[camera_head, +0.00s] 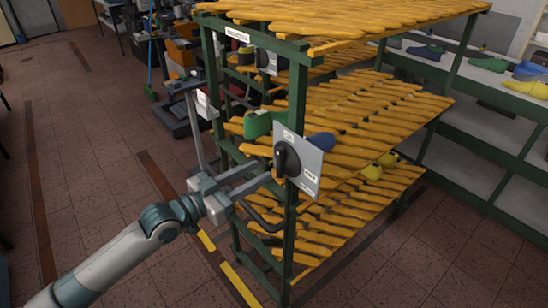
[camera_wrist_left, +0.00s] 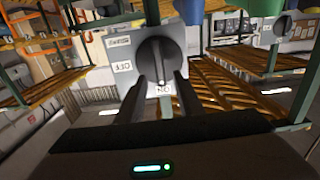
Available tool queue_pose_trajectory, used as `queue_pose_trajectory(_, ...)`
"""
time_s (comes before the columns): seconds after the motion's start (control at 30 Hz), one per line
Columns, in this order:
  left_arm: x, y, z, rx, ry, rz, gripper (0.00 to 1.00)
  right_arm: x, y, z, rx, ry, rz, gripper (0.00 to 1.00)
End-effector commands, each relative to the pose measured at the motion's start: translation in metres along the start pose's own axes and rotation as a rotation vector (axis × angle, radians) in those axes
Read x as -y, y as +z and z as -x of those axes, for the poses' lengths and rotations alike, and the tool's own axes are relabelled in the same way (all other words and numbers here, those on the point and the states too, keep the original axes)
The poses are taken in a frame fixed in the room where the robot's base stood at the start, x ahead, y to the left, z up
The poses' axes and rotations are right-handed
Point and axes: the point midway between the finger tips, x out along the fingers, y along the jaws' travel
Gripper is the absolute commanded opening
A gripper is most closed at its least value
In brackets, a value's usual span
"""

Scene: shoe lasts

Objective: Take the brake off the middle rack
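The middle rack is a green metal frame (camera_head: 299,95) with yellow slatted shelves. A light grey brake panel (camera_head: 311,160) is fixed to its near post and also shows in the left wrist view (camera_wrist_left: 180,41). Its black rotary knob (camera_head: 286,158) is in front of my left gripper (camera_head: 262,173). In the left wrist view the knob's bar (camera_wrist_left: 156,62) stands nearly upright, its lower end towards the ON label (camera_wrist_left: 163,89). The OFF label (camera_wrist_left: 122,67) is at the left. My left fingers (camera_wrist_left: 160,92) are apart, either side of the bar's lower end; contact is unclear. My right gripper is not seen.
A green shoe last (camera_head: 257,125) and a blue one (camera_head: 321,142) lie on the rack's shelf. A green shelf unit (camera_head: 480,125) with more lasts stands at right. Tiled floor (camera_head: 90,150) is open at left.

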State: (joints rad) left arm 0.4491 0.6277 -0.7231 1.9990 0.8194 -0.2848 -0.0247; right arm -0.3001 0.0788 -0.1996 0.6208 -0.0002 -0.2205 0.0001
Motion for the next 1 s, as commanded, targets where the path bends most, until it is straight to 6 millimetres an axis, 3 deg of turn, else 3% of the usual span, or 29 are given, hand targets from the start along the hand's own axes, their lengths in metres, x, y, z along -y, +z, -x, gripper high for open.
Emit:
queue_pose_trajectory(0.2, -0.001, -0.004, -0.038, -0.002, 0.001, 0.0, 0.34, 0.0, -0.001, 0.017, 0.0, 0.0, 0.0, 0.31)
queue_pose_trajectory(0.4, 0.0, -0.002, -0.058, -0.001, 0.0, 0.001, 0.34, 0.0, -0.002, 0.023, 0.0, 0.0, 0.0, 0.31)
queue_pose_trajectory(0.83, 0.0, 0.0, -0.065, 0.0, 0.0, -0.001, 0.34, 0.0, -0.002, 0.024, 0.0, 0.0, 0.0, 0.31)
queue_pose_trajectory(1.0, 0.0, 0.0, -0.065, 0.0, 0.0, -0.001, 0.0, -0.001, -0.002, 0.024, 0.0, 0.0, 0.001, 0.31)
